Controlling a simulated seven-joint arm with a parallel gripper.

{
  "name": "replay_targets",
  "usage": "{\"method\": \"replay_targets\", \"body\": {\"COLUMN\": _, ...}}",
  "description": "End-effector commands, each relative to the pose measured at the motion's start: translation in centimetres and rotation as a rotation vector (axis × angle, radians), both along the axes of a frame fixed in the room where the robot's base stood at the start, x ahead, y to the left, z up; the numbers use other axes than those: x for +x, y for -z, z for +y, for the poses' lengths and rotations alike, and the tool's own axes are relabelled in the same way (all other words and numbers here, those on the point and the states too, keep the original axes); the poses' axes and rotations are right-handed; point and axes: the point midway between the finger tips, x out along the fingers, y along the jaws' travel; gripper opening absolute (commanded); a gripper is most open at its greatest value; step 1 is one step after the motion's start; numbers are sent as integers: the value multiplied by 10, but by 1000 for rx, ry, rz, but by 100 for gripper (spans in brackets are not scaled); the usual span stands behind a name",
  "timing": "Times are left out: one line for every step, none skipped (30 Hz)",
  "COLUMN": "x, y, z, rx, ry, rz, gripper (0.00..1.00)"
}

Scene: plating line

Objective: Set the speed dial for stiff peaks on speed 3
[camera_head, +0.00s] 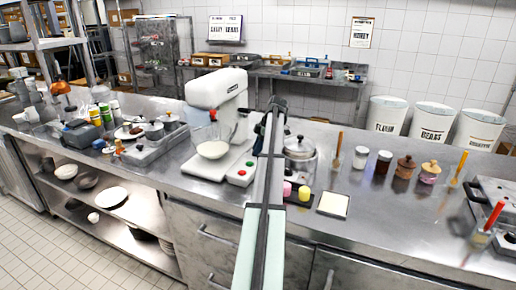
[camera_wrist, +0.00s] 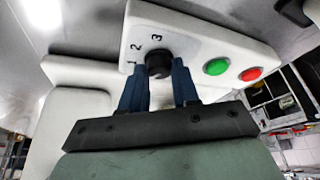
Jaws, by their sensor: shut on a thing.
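A white stand mixer (camera_head: 215,95) stands on the steel counter with a white bowl (camera_head: 212,149) under its head. In the wrist view its control panel (camera_wrist: 205,35) carries a black speed dial (camera_wrist: 158,63) with the numbers 1, 2 and 3 around it. My gripper (camera_wrist: 159,80) has its two blue fingers on either side of the dial, shut on it. The dial's pointer mark cannot be made out, so its setting is unclear. In the head view my arm hides the dial, and my gripper shows only partly beside the mixer.
A green button (camera_wrist: 216,67) and a red button (camera_wrist: 251,74) sit right of the dial on the same panel. A lidded pot (camera_head: 299,148), pink and yellow items and several jars stand to the right on the counter.

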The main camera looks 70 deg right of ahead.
Motion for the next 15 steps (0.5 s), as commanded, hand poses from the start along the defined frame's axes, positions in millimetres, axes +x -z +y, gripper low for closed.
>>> {"method": "replay_targets", "body": {"x": 0, "y": 0, "z": 0, "rx": 0, "ry": 0, "rz": 0, "gripper": 22}}
{"method": "replay_targets", "body": {"x": 0, "y": 0, "z": 0, "rx": 0, "ry": 0, "rz": 0, "gripper": 19}}
{"method": "replay_targets", "body": {"x": 0, "y": 0, "z": 0, "rx": 0, "ry": 0, "rz": 0, "gripper": 15}}
{"method": "replay_targets", "body": {"x": 0, "y": 0, "z": 0, "rx": 0, "ry": 0, "rz": 0, "gripper": 12}}
{"method": "replay_targets", "body": {"x": 0, "y": 0, "z": 0, "rx": 0, "ry": 0, "rz": 0, "gripper": 10}}
{"method": "replay_targets", "body": {"x": 0, "y": 0, "z": 0, "rx": 0, "ry": 0, "rz": 0, "gripper": 6}}
{"method": "replay_targets", "body": {"x": 0, "y": 0, "z": 0, "rx": 0, "ry": 0, "rz": 0, "gripper": 3}}
{"method": "replay_targets", "body": {"x": 0, "y": 0, "z": 0, "rx": 0, "ry": 0, "rz": 0, "gripper": 0}}
{"method": "replay_targets", "body": {"x": 0, "y": 0, "z": 0, "rx": 0, "ry": 0, "rz": 0, "gripper": 0}}
{"method": "replay_targets", "body": {"x": 0, "y": 0, "z": 0, "rx": 0, "ry": 1, "rz": 0, "gripper": 0}}
{"method": "replay_targets", "body": {"x": 0, "y": 0, "z": 0, "rx": 0, "ry": 2, "rz": 0, "gripper": 0}}
{"method": "replay_targets", "body": {"x": 0, "y": 0, "z": 0, "rx": 0, "ry": 5, "rz": 0, "gripper": 0}}
{"method": "replay_targets", "body": {"x": 0, "y": 0, "z": 0, "rx": -1, "ry": 9, "rz": 0, "gripper": 0}}
{"method": "replay_targets", "body": {"x": 0, "y": 0, "z": 0, "rx": -1, "ry": 13, "rz": 0, "gripper": 0}}
{"method": "replay_targets", "body": {"x": 0, "y": 0, "z": 1, "rx": -1, "ry": 22, "rz": 0, "gripper": 0}}
